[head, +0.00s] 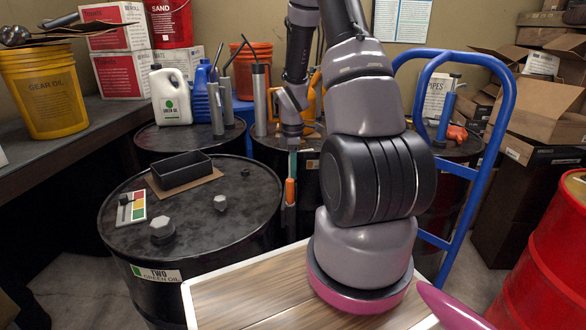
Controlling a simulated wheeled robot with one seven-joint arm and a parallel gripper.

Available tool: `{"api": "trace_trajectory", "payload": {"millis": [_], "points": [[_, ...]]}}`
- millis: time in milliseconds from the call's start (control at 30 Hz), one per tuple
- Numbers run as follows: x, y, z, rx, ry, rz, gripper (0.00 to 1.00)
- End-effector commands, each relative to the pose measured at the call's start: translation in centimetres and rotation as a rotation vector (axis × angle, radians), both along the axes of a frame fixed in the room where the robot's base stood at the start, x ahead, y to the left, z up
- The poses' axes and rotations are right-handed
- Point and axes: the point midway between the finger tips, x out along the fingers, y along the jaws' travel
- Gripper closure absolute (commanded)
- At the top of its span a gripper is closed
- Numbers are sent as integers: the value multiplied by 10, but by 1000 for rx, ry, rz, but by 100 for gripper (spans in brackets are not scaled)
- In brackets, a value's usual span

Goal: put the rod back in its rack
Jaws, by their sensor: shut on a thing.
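My gripper (292,152) hangs from my wrist, pointing down, just beyond the right edge of the near-left drum and before the drum behind. It is shut on a thin upright piece with an orange band (290,191), which I take to be the rod. The jaws are small and their contact with the rod is hard to make out. No rack can be clearly told. A black open box (183,171) sits on cardboard on the near-left drum, beside a card with green, yellow and red squares (133,209).
The near-left black drum (245,205) also carries hex bolt heads (161,230). Drums behind hold a white jug (171,97), metal cylinders (259,98) and a blue-handled tool (446,104). A blue trolley frame (471,140) and a red drum (545,260) stand at right.

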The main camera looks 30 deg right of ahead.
Motion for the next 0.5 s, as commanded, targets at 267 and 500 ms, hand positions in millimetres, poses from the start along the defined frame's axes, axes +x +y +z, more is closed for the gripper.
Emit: {"api": "trace_trajectory", "payload": {"millis": [267,500], "points": [[0,0,-1,0,0,0,100],[0,0,-5,0,0,1,100]]}}
